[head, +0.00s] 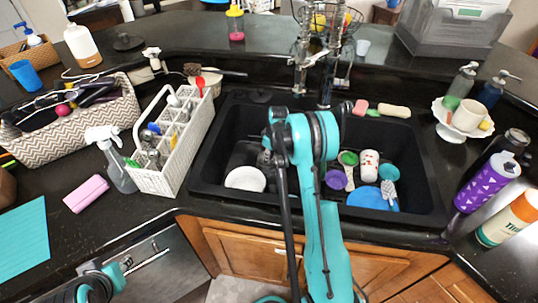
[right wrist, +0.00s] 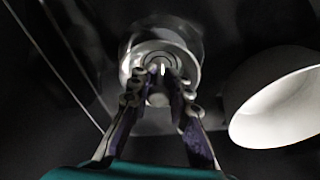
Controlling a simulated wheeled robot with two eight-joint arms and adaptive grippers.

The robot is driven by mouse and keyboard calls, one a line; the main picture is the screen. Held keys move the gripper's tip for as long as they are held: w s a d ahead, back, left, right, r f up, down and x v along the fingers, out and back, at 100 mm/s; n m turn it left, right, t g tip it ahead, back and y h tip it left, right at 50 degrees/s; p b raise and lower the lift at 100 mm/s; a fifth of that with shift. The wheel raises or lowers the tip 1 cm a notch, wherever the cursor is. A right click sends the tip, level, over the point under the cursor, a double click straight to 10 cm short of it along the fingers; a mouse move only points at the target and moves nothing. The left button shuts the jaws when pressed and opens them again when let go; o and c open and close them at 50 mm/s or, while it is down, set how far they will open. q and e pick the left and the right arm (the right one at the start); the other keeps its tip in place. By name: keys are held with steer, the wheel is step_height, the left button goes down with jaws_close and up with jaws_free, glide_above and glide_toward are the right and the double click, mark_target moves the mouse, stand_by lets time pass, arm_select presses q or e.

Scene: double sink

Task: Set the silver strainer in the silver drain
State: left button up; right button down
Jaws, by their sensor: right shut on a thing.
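In the right wrist view, the silver strainer (right wrist: 137,62) is a round metal piece with rings, held at its middle by my right gripper (right wrist: 161,78). The gripper's dark fingers are shut on it. The silver drain (right wrist: 190,32) shows as a wider round metal rim around and behind the strainer. I cannot tell whether the strainer touches the drain or hangs just above it. In the head view, my right gripper (head: 267,157) is down in the left basin, and my arm hides the strainer and drain. My left gripper (head: 148,262) is low at the left, in front of the counter.
A white bowl (head: 245,179) lies in the left basin, close to the right gripper; it also shows in the right wrist view (right wrist: 275,98). The right basin holds a blue plate (head: 368,198), a purple cup (head: 336,179) and other dishes. A white caddy (head: 165,178) stands left of the sink.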

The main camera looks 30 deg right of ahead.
steer(key=shift+f+b, duration=0.3)
steer(key=shift+f, duration=0.4)
steer(key=shift+s+d+f+b, duration=0.15)
steer(key=shift+s+f+b, duration=0.1)
steer(key=shift+f+b, duration=0.4)
steer(key=c, duration=1.3)
jaws_free()
steer(key=shift+f, duration=0.1)
steer(key=shift+c, duration=0.2)
